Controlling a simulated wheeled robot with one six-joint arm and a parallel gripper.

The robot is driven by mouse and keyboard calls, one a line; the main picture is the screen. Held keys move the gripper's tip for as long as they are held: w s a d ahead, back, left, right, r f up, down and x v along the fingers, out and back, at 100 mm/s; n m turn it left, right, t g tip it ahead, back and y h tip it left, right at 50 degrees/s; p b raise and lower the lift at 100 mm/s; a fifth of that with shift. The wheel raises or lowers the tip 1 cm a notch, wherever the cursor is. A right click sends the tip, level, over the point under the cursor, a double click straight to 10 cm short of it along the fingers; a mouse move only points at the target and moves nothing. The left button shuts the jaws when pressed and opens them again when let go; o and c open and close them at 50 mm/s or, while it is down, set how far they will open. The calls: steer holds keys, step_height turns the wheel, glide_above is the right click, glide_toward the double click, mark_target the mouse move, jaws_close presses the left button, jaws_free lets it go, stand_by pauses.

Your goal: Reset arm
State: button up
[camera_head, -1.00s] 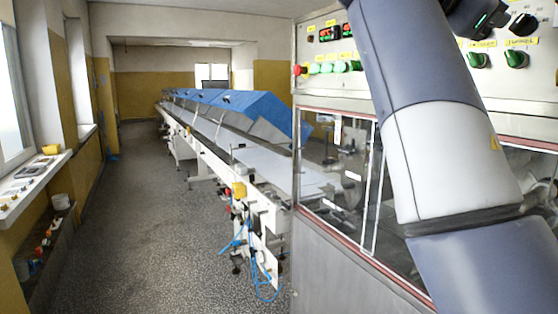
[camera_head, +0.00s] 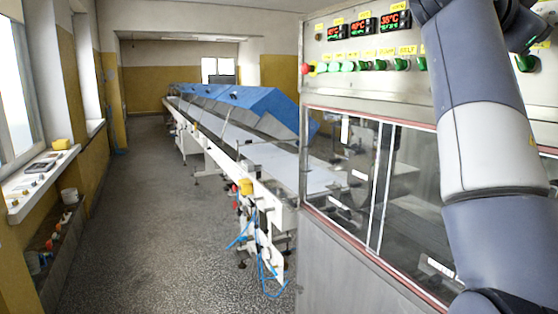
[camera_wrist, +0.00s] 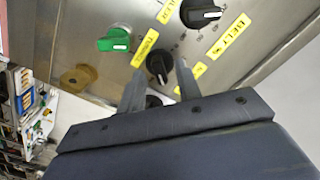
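My arm (camera_head: 492,150) crosses the right side of the head view in front of the control panel (camera_head: 437,88). In the wrist view my gripper (camera_wrist: 159,68) has its two fingers apart, with nothing held between them. A black knob (camera_wrist: 158,63) shows between and just beyond the fingertips; I cannot tell whether they touch it. Another black knob (camera_wrist: 201,13) and a green switch (camera_wrist: 114,40) are further up the panel, with yellow labels beside them. Another dark round part is half hidden between the fingers. The gripper's fingers cannot be made out in the head view.
Below the panel is a glazed machine cabinet (camera_head: 345,165). A long conveyor line with blue covers (camera_head: 258,105) runs away to the back. A window shelf (camera_head: 40,178) with small items is at the left. The grey floor (camera_head: 150,200) between is clear.

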steer(key=shift+a, duration=0.1)
stand_by(0.3)
steer(key=b+v, duration=0.2)
steer(key=v, duration=0.9)
steer(key=w+d+n+p, duration=0.4)
steer(key=d+n+p, duration=0.4)
steer(key=n, duration=1)
steer(key=shift+x, duration=1.15)
steer(key=shift+s+d, duration=0.1)
steer(key=shift+s, duration=0.1)
steer(key=shift+r, duration=0.1)
